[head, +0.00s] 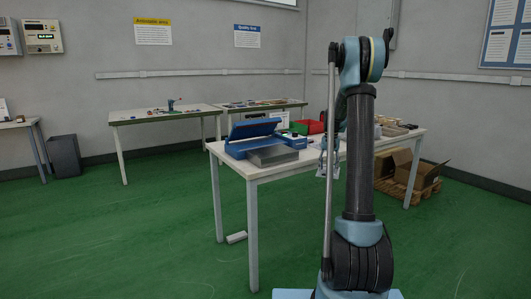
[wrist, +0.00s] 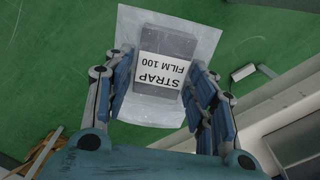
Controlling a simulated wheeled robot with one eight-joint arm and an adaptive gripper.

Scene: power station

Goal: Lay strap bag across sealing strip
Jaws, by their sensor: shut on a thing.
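The strap bag (wrist: 189,46) is a clear pouch around a grey block with a white label reading "STRAP FILM 100". In the wrist view it sits between the two blue fingers of my gripper (wrist: 160,88), which is shut on it, with green floor behind. In the head view my gripper (head: 323,160) is partly hidden by my arm, near the table's front edge, right of the blue sealer (head: 250,132). The sealer stands on the table with its lid raised. Its sealing strip cannot be made out. The bag is apart from the sealer.
A grey metal box (head: 273,155) stands right in front of the sealer on the white table (head: 235,162). A red bin (head: 308,127) is behind. A small pale block (head: 236,238) lies on the floor. Cardboard boxes (head: 425,172) sit on a pallet at the right.

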